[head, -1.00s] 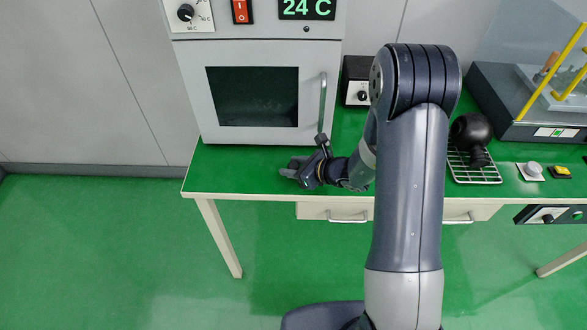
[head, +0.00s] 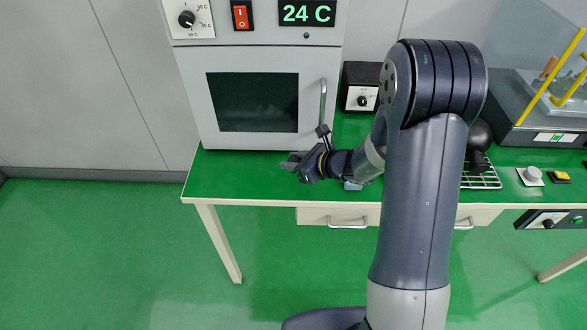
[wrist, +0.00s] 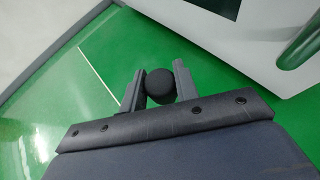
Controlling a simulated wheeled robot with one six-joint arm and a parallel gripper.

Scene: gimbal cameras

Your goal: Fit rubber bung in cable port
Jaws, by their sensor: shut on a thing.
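My gripper (head: 293,168) is above the green bench top, in front of the oven-like cabinet (head: 320,110). The wrist view shows the rubber bung (wrist: 160,86), a dark round piece, between the two fingers of my gripper (wrist: 159,82). The fingers are shut on it. In the head view the bung is too small to tell apart from the fingers. The cabinet has a dark window, an upright door handle (head: 323,100) and a small dark hole (head: 306,35) under the display. I cannot tell whether that hole is the cable port.
The green bench (head: 240,180) is clear at its front left. A black control box (head: 360,88) stands right of the cabinet. A wire rack (head: 482,180) with a dark round object, a grey knob (head: 533,174) and a glass-covered device (head: 540,110) are further right.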

